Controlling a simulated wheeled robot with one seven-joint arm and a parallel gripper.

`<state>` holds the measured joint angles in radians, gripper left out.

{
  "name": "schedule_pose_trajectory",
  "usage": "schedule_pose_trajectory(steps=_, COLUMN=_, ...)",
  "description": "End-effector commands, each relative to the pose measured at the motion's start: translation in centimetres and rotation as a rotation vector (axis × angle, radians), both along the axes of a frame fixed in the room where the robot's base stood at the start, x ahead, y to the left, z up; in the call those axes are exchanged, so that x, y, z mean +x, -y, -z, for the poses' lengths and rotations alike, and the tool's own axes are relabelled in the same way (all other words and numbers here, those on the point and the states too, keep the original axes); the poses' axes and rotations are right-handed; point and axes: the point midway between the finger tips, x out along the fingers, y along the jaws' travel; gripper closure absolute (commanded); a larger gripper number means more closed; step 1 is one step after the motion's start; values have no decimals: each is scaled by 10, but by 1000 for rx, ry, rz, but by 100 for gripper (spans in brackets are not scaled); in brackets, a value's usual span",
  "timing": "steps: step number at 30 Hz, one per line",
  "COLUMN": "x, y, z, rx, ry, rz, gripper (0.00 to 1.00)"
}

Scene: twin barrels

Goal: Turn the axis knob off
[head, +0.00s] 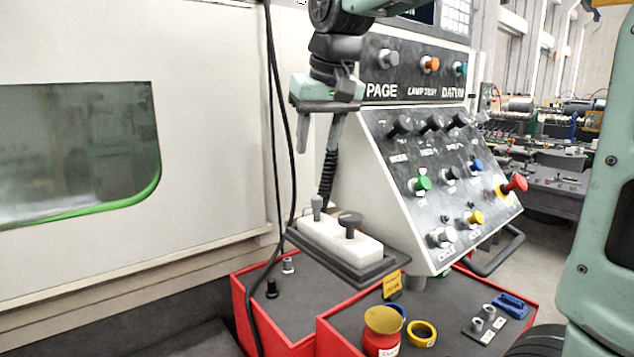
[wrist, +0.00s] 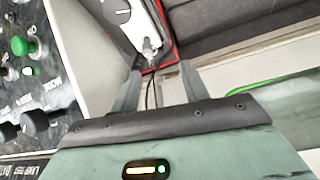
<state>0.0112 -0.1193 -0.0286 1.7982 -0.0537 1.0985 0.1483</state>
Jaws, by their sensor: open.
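In the head view, three black knobs, left (head: 399,127), middle (head: 432,123) and right (head: 459,119), line the top of the sloped control panel (head: 400,215). The small labels are too blurred to tell which is the axis knob. Another dark knob (head: 451,173) sits lower, beside the green button (head: 421,184). My gripper (head: 317,146) is open and empty, fingers pointing down, left of the panel and apart from the knobs. In the wrist view its fingers (wrist: 160,70) are spread, with black knobs (wrist: 35,122) to the left.
A white box (head: 345,245) with a dark T-shaped knob (head: 350,222) and a grey lever (head: 317,204) stands below my gripper. A red mushroom button (head: 514,184) juts from the panel's right. Black cables (head: 273,130) hang left of my gripper. Red bins (head: 240,310) hold small parts.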

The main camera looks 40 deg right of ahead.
Motion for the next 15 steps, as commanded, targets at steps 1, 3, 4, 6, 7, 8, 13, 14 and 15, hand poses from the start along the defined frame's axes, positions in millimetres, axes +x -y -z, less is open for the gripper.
schedule_pose_trajectory(steps=1, x=1, y=14, z=-17, rx=-4, ry=12, rz=37, gripper=55)
schedule_pose_trajectory(steps=3, x=1, y=26, z=-26, rx=-7, ry=22, rz=68, gripper=55)
schedule_pose_trajectory(steps=4, x=1, y=29, z=-28, rx=-8, ry=23, rz=74, gripper=55)
schedule_pose_trajectory(steps=6, x=3, y=31, z=-26, rx=-9, ry=24, rz=80, gripper=55)
schedule_pose_trajectory(steps=7, x=3, y=32, z=-24, rx=-9, ry=23, rz=80, gripper=55)
schedule_pose_trajectory(steps=8, x=4, y=32, z=-21, rx=-8, ry=22, rz=80, gripper=55)
schedule_pose_trajectory(steps=13, x=15, y=34, z=5, rx=-8, ry=18, rz=78, gripper=55)
schedule_pose_trajectory(steps=14, x=17, y=34, z=11, rx=-9, ry=19, rz=78, gripper=55)
schedule_pose_trajectory(steps=15, x=20, y=35, z=19, rx=-8, ry=18, rz=78, gripper=55)
